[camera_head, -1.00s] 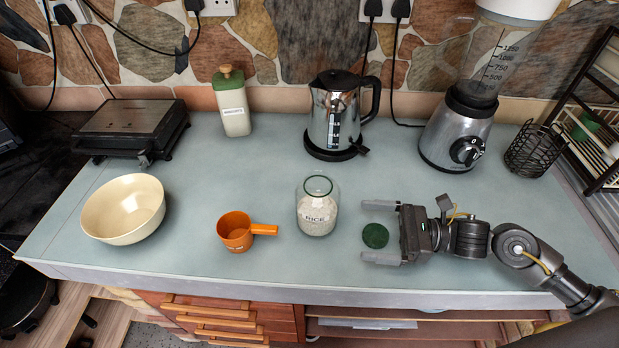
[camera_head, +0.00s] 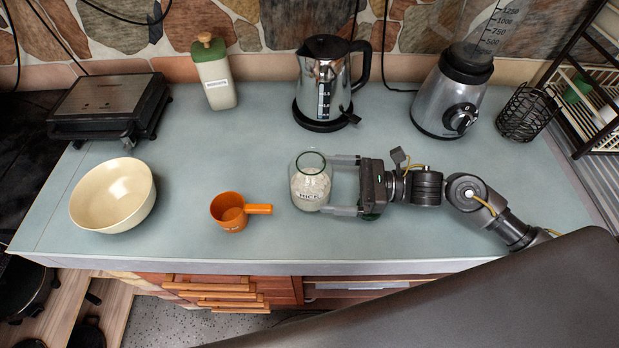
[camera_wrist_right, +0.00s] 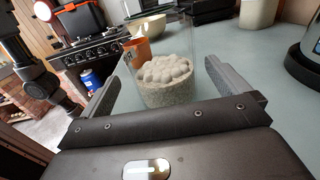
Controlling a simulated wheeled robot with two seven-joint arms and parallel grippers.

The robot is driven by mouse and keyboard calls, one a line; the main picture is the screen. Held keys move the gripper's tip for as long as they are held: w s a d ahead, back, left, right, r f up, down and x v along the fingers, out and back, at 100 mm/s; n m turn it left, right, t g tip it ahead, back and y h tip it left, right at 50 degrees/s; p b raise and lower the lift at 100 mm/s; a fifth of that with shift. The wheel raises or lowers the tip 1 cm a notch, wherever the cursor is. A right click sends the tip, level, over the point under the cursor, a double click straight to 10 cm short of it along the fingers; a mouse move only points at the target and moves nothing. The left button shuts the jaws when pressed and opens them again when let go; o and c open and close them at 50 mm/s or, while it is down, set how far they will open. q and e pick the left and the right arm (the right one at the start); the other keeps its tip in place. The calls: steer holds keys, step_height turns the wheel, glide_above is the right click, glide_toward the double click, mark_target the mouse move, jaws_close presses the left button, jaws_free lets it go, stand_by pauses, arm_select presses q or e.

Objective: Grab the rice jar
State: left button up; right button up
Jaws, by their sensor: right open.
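The rice jar (camera_head: 311,188) is clear glass with an open top, holds white rice and stands upright on the counter. My right gripper (camera_head: 328,184) is open just right of it, low over the counter, with one finger towards the back and one towards the front. The fingertips are at the jar's right side. In the right wrist view the jar (camera_wrist_right: 165,85) stands between the two spread fingers, and I see a gap on each side. Contact cannot be told. My left gripper does not show.
An orange measuring cup (camera_head: 230,213) stands left of the jar, with a cream bowl (camera_head: 112,195) farther left. Behind are a kettle (camera_head: 322,85), a green-topped bottle (camera_head: 214,75) and a blender (camera_head: 452,95).

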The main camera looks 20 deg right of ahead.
mark_target(311, 180)
steer(key=shift+a+r, duration=0.1)
steer(key=p+x, duration=0.3)
steer(key=x, duration=0.1)
steer(key=shift+w+a, duration=0.25)
steer(key=shift+a+p, duration=0.2)
steer(key=shift+p, duration=0.1)
steer(key=shift+f, duration=0.2)
steer(key=shift+c, duration=0.4)
steer(key=shift+r, duration=0.1)
steer(key=c, duration=1.3)
steer(key=shift+o, duration=0.2)
steer(key=shift+w, duration=0.1)
steer(key=shift+r, duration=0.1)
